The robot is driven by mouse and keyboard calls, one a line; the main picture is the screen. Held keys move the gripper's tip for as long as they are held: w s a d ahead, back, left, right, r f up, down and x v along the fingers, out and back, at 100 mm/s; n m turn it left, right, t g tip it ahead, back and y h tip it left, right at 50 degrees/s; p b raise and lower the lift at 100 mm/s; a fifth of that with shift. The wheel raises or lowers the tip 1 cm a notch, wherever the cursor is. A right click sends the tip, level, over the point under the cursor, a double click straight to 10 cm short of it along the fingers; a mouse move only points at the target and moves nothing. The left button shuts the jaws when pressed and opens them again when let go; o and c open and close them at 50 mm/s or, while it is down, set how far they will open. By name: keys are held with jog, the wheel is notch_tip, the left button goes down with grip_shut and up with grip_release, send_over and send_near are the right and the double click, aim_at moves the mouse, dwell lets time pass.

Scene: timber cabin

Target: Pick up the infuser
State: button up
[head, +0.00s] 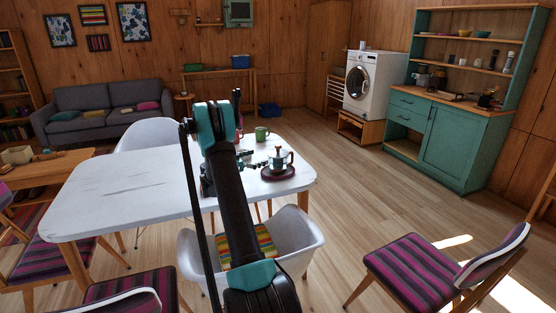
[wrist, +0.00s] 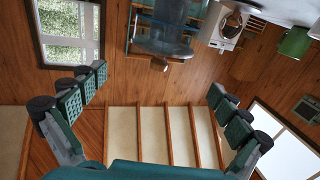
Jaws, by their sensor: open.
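A metallic pot with a teal handle and a knobbed lid (head: 280,160) stands upright on a dark red round plate (head: 292,173), near the right end of the white table (head: 130,182). It may be the infuser; I see no other thing I can clearly name so. My gripper (head: 252,160) is just left of the pot, partly hidden by my arm. The wrist view appears upside down. There my gripper (wrist: 157,84) is open and empty, with a shiny rounded body, probably the pot (wrist: 162,38), ahead beyond the fingertips.
A green mug (head: 262,134) stands behind the pot, also at the upper right of the wrist view (wrist: 295,42). A white chair (head: 292,246) is at the table's near side. The left of the tabletop is clear.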

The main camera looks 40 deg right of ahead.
aim_at(276, 151)
jog(key=d, duration=1.1)
jog(key=shift+w+d+f, duration=0.15)
jog(key=shift+w, duration=0.15)
jog(key=c, duration=1.2)
